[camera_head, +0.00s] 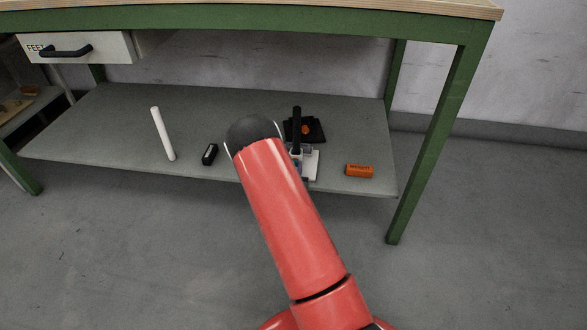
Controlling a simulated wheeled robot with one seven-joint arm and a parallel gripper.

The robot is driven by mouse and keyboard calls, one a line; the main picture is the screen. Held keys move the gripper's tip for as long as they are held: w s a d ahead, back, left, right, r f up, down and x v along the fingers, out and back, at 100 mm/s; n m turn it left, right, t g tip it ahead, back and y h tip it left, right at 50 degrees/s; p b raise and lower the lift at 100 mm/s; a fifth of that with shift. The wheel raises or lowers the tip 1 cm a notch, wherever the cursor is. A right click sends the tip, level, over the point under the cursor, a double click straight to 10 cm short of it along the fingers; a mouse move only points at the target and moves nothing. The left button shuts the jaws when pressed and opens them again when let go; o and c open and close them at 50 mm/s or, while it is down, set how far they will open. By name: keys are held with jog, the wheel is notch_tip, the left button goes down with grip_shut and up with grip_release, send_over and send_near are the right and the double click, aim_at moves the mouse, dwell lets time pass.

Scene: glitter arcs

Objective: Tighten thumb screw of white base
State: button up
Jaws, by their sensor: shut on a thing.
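The white base (312,166) is on the grey lower shelf, just right of my red arm, which hides part of its left side. A black upright bar (297,124) rises behind the base. Small grey-blue parts show at the base's top and front edge, too small to identify. I cannot make out the thumb screw. My red arm link with its dark rounded joint reaches up over the shelf's front edge. My gripper cannot be made out; it seems hidden behind the arm.
On the shelf (90,130) are a white rod (163,134), a small black block (210,154), an orange cylinder (359,171) and a dark tray (316,135) with an orange piece. A green table frame (441,140) encloses the shelf. The floor in front is clear.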

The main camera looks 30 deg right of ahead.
jog(key=shift+m, duration=1.1)
jog(key=o, duration=1)
jog(key=shift+s+a, duration=0.1)
jog(key=shift+s, duration=0.05)
jog(key=v, duration=0.7)
jog(key=shift+s+a+p, duration=0.2)
jog(key=shift+s+p, duration=0.05)
jog(key=shift+p, duration=0.05)
